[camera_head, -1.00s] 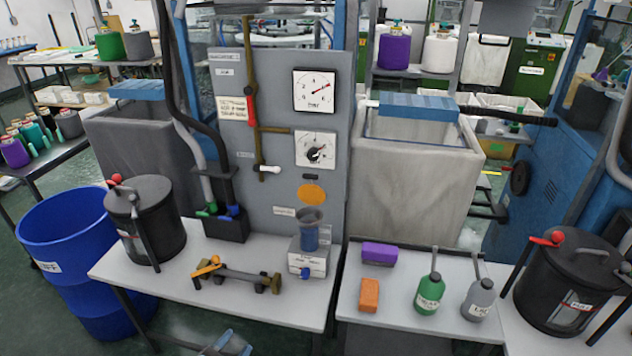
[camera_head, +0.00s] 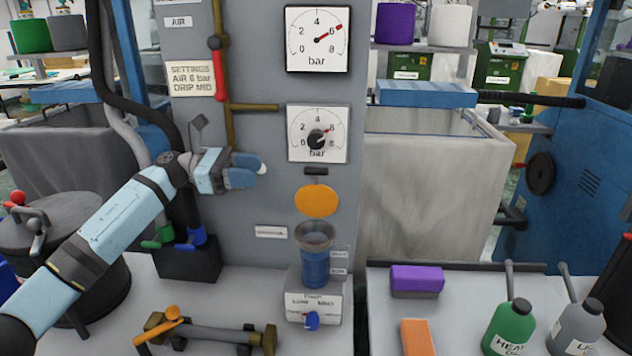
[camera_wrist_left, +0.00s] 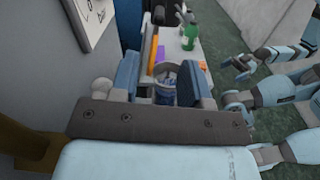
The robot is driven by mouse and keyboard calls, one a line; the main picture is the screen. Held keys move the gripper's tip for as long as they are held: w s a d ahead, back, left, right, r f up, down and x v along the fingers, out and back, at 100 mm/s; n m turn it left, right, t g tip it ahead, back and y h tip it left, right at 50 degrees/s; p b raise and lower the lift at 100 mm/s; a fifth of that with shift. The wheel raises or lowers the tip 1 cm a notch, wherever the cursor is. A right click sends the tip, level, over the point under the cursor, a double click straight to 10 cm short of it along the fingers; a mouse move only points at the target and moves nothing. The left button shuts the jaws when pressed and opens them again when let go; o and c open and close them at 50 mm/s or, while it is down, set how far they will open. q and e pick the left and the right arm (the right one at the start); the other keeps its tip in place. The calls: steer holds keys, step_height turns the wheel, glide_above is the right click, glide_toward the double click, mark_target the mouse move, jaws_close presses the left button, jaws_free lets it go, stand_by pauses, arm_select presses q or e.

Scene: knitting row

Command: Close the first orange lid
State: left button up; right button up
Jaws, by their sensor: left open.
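The orange lid (camera_head: 317,199) is a round disc standing upright against the grey panel. It sits below a small dark bracket and above an open grey-rimmed cup with a blue body (camera_head: 316,264). In the left wrist view the lid (camera_wrist_left: 153,52) shows edge-on beside the cup (camera_wrist_left: 167,74). My left gripper (camera_head: 250,172) is open and empty, to the left of the lid and a little higher, apart from it. In the left wrist view its blue fingers (camera_wrist_left: 166,82) frame the cup beyond. My right gripper (camera_wrist_left: 241,66) shows small at the right of the left wrist view; its jaw opening is unclear.
Two pressure gauges (camera_head: 317,38) and a red-handled valve (camera_head: 218,70) are on the panel. A white box with a blue knob (camera_head: 312,319) stands under the cup. A brass-ended bar (camera_head: 210,334) lies on the bench. Purple (camera_head: 416,279) and orange (camera_head: 417,338) blocks lie right.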

mark_target(316, 167)
arm_select(q)
steer(key=shift+m, duration=0.3)
steer(key=d, duration=1.3)
steer(key=shift+w+d+r+b, duration=0.1)
steer(key=shift+d+r+b, duration=0.2)
steer(key=shift+b, duration=0.1)
arm_select(e)
steer(key=shift+w+a+r+t+y, duration=0.3)
steer(key=shift+a+r+t, duration=0.2)
steer(key=shift+r, duration=0.15)
arm_select(q)
steer(key=shift+c, duration=0.9)
jaws_close()
arm_select(e)
steer(key=shift+w+r, duration=0.1)
